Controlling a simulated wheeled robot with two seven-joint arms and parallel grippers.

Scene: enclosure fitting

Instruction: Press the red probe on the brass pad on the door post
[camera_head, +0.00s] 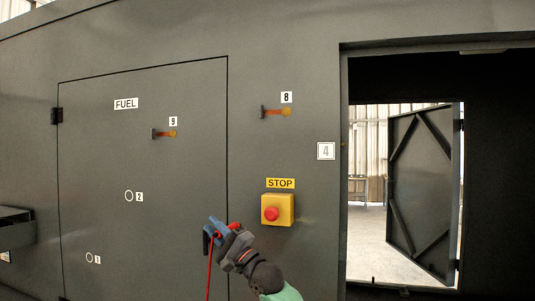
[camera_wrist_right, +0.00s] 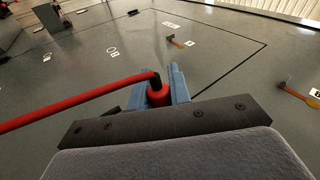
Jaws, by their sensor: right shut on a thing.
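My right gripper (camera_head: 218,230) is in front of the wall, left of and a little below the stop button. The blue fingers stand on both sides of the probe. A similar piece (camera_head: 164,133) is beside label 9 on the door. The probe is apart from both. My left gripper is not in view.
A yellow box with a red stop button (camera_head: 271,213) sticks out of the post, close to my right gripper. The fuel door (camera_head: 90,150) is shut and bears rings marked 1 and 2. An opening on the right shows an open door leaf (camera_head: 420,180).

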